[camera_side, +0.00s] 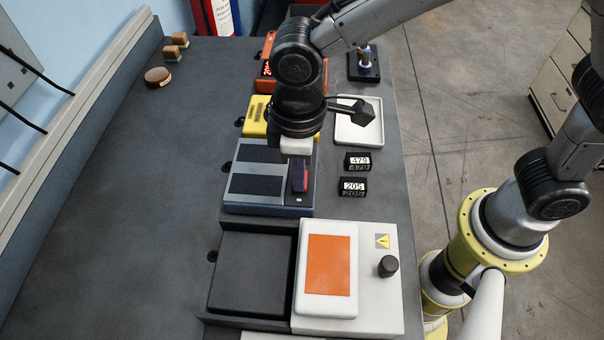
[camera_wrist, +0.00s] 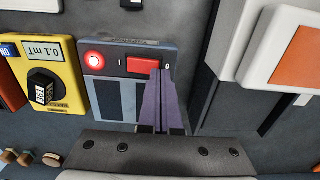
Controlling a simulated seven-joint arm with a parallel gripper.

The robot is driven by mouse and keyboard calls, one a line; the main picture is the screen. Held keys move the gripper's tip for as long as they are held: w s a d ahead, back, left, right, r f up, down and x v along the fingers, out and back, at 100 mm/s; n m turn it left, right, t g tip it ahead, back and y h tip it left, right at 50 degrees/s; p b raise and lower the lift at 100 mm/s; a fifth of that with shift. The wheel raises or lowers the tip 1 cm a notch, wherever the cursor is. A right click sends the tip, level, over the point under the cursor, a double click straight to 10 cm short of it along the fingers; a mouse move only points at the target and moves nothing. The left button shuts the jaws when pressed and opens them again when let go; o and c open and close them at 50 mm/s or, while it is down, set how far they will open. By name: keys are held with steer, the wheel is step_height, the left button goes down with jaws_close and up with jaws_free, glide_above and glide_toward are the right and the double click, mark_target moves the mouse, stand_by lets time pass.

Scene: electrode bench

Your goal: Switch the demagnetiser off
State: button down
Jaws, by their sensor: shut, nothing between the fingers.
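The demagnetiser (camera_side: 270,186) is a blue-grey box with dark top panels on the bench. In the wrist view its front part (camera_wrist: 107,98) carries a red rocker switch (camera_wrist: 141,65) between an I mark on the left and an O mark on the right. A round red lamp (camera_wrist: 96,59) at its left glows. My gripper (camera_wrist: 161,73) is shut and empty, its purple fingertips over the O-side part of the rocker. In the side view my gripper (camera_side: 299,188) points down at the box's right part. I cannot tell whether the tips touch the switch or which side is pressed.
A yellow meter (camera_wrist: 62,73) reading 0.1 mT stands beside the demagnetiser. A white device with an orange panel (camera_side: 330,264) and black knob stands on the other side. Small number displays (camera_side: 353,187) and a white tray (camera_side: 346,134) are nearby. The bench's left part is mostly clear.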

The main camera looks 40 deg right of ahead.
steer(key=shift+f, duration=0.8)
stand_by(0.4)
steer(key=shift+r, duration=3)
steer(key=d+r+m+t+y, duration=0.1)
steer(key=d+r+m+t, duration=0.15)
steer(key=d+r, duration=0.45)
steer(key=d+r+m+t, duration=0.1)
steer(key=d+r+m, duration=0.25)
steer(key=d, duration=0.75)
steer(key=s+d+f+m+t+h, duration=0.1)
steer(key=s+d+f+m+t, duration=0.1)
steer(key=s+d, duration=0.6)
steer(key=s+f+m, duration=0.1)
steer(key=s+f, duration=0.1)
steer(key=s, duration=0.1)
steer(key=shift+s+d, duration=0.3)
steer(key=shift+s, duration=0.1)
